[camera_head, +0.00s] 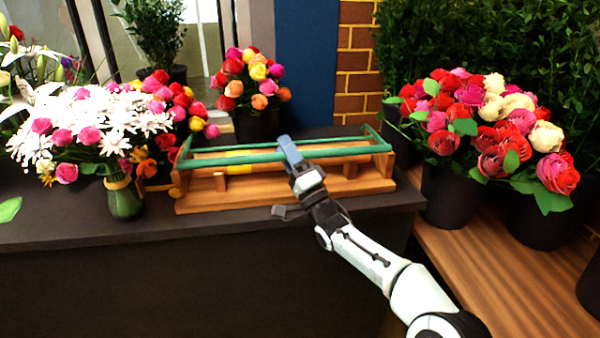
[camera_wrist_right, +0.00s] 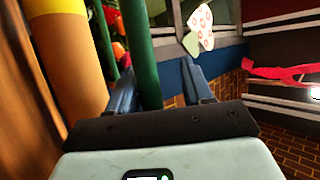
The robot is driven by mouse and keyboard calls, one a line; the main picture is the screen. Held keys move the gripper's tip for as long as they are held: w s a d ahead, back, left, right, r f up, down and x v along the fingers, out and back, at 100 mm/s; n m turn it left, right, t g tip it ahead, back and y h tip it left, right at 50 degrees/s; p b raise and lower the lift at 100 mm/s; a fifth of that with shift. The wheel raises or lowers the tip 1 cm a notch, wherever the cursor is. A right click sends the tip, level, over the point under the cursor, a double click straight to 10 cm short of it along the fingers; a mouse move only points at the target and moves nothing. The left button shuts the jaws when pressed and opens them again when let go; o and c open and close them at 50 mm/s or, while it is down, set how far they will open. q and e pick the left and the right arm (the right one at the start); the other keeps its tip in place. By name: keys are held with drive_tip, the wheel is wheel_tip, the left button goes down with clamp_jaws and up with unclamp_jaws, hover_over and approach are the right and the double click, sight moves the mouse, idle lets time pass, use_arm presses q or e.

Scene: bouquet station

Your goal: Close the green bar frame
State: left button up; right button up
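The green bar frame (camera_head: 235,159) spans the wooden base (camera_head: 260,203) on the dark counter. Its thick front bar runs level above the base, with a thinner green bar behind and green side arms at both ends. My right gripper (camera_head: 288,148) reaches the middle of the front bar, its blue fingers over it. In the right wrist view, the green bar (camera_wrist_right: 140,50) passes between the two blue fingers of my right gripper (camera_wrist_right: 165,88). It lies nearer the left finger, with a gap to the right one, so the gripper looks open. My left gripper is not in view.
A vase (camera_head: 124,198) of white and pink flowers stands left of the base. A dark pot (camera_head: 255,125) with mixed flowers stands behind it. A rose bucket (camera_head: 452,198) stands to the right on a wooden surface. The counter's front left is clear.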

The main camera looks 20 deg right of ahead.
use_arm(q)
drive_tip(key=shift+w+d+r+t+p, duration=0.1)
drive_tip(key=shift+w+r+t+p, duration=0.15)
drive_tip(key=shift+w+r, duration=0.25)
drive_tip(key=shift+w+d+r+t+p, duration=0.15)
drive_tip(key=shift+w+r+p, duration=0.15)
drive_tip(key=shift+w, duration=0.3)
use_arm(e)
drive_tip(key=v, duration=1.3)
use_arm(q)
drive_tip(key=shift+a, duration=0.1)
